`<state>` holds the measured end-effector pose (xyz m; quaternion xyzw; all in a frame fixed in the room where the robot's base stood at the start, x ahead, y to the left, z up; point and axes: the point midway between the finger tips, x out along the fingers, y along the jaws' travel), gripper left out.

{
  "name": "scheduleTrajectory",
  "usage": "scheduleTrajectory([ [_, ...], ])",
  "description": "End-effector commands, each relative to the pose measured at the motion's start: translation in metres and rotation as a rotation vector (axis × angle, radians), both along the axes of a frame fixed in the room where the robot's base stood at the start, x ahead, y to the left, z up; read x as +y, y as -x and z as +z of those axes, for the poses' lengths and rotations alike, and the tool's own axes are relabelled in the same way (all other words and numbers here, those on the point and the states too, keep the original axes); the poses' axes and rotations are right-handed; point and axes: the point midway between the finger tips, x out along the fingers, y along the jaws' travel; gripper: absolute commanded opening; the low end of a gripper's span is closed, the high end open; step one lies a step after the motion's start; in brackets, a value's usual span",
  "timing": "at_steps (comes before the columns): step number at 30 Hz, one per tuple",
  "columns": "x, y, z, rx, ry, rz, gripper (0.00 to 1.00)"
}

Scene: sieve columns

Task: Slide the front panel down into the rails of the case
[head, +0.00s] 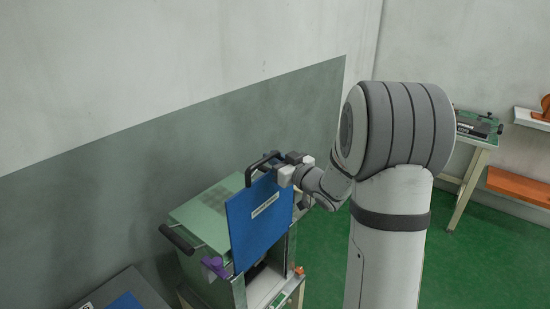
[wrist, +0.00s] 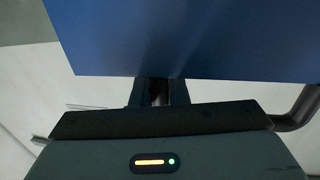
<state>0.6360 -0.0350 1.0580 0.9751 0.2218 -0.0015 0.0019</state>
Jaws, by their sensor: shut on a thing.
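The front panel (head: 258,222) is a blue rectangular plate with a pale label strip and a black handle on its top edge. My gripper (head: 272,162) is shut on the panel's black handle (head: 250,170) and holds the panel upright, slightly turned. The green case (head: 205,222) stands behind and below it, with an open front. The panel covers part of that opening, and its lower edge is above the case floor. In the wrist view the blue panel (wrist: 200,38) fills the top, beyond the dark gripper body. I cannot tell whether its edges are in the rails.
A purple item (head: 214,266) and a black side handle (head: 177,239) are on the case's left. A dark box with a blue patch (head: 125,302) lies at lower left. A wall is close behind. A bench (head: 470,150) and shelves stand far right; green floor lies between.

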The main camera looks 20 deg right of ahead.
Motion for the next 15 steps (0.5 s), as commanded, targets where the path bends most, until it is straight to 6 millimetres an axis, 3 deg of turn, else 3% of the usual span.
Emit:
scheduleTrajectory([
  [15,0.0,0.0,-0.02,-0.003,-0.001,0.0,0.0],
])
